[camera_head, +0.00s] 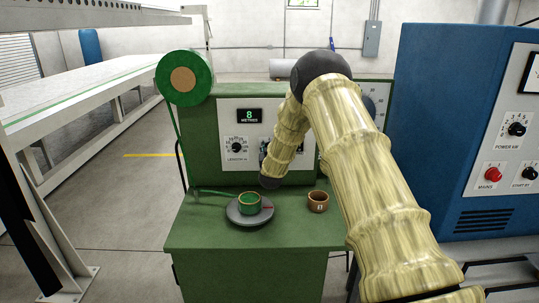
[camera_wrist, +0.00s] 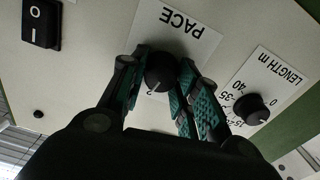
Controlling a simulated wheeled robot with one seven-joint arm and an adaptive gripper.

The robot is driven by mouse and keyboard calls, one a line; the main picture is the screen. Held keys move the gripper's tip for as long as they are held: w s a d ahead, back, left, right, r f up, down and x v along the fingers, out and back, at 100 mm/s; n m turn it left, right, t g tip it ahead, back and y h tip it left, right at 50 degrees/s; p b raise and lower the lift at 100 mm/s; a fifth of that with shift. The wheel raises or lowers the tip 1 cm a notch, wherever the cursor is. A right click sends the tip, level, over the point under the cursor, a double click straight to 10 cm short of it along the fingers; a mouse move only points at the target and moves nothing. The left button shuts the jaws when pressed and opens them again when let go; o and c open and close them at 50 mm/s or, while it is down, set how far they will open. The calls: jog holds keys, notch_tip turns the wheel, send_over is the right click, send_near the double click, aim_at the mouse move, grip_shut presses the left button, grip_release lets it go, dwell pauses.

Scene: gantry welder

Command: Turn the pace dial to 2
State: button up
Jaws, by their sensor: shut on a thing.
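The pace dial (camera_wrist: 159,74) is a round black knob on a pale panel in the wrist view, under an upside-down "PACE" label (camera_wrist: 177,21). A printed "2" shows just beside the dial, on the side toward my gripper's palm. In the head view my arm covers the dial, and only part of my gripper (camera_head: 264,154) shows against the panel.
The length dial (camera_wrist: 251,108) sits close beside my fingers; it also shows in the head view (camera_head: 237,147) below a display (camera_head: 249,116) reading 8. A black rocker switch (camera_wrist: 41,24) is at upper left in the wrist view. A brown cup (camera_head: 318,203) and a grey turntable (camera_head: 240,217) stand on the green bench.

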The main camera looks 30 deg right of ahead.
jog(key=shift+n+b, duration=0.65)
jog(key=shift+n, duration=0.35)
jog(key=o, duration=1)
jog(key=v, duration=1.2)
jog(key=shift+f, duration=0.1)
